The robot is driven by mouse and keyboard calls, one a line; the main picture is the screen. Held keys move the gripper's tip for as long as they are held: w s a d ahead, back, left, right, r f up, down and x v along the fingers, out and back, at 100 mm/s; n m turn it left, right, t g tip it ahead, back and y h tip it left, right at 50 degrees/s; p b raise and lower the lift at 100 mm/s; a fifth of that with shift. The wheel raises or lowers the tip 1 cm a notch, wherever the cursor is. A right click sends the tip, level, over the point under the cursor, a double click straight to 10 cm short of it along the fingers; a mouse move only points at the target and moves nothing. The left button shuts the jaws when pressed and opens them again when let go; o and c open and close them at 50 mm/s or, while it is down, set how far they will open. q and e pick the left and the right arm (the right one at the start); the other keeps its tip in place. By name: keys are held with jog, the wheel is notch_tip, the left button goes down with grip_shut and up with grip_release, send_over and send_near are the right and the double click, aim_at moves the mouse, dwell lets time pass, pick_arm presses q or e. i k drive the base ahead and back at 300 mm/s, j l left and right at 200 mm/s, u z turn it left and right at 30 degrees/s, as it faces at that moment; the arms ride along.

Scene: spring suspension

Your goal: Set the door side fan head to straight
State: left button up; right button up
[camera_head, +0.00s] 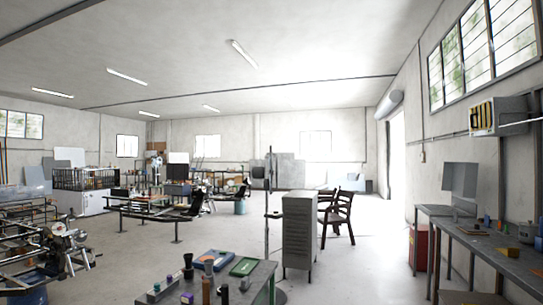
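No fan head can be made out with certainty. A thin dark upright stand (267,235) rises behind the near workbench, with a small dark block near its top and a short crosspiece lower down. I cannot tell whether it is a fan. The bright open doorway (397,160) is in the right wall, with a rolled shutter (389,105) above it. A boxy louvred unit (497,116) is mounted high on the right wall. Neither of my grippers is in view.
A near workbench (262,283) with tools and bottles stands at bottom centre. A grey drawer cabinet (299,230) and dark wooden chairs (338,214) stand behind it. A long bench (480,243) with a monitor (460,181) lines the right wall. Floor (365,270) between is clear.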

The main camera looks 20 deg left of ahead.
aim_at(257, 172)
jog(key=i, duration=2.75)
jog(key=i+u, duration=0.1)
jog(key=i, duration=0.5)
jog(key=i+u, duration=0.1)
jog(key=i, duration=0.5)
jog(key=i+l+u, duration=0.1)
jog(key=i, duration=0.5)
jog(key=i+l+u, duration=0.1)
jog(key=i, duration=0.5)
jog(key=i+l+u, duration=0.15)
jog(key=i, duration=0.45)
jog(key=l, duration=0.1)
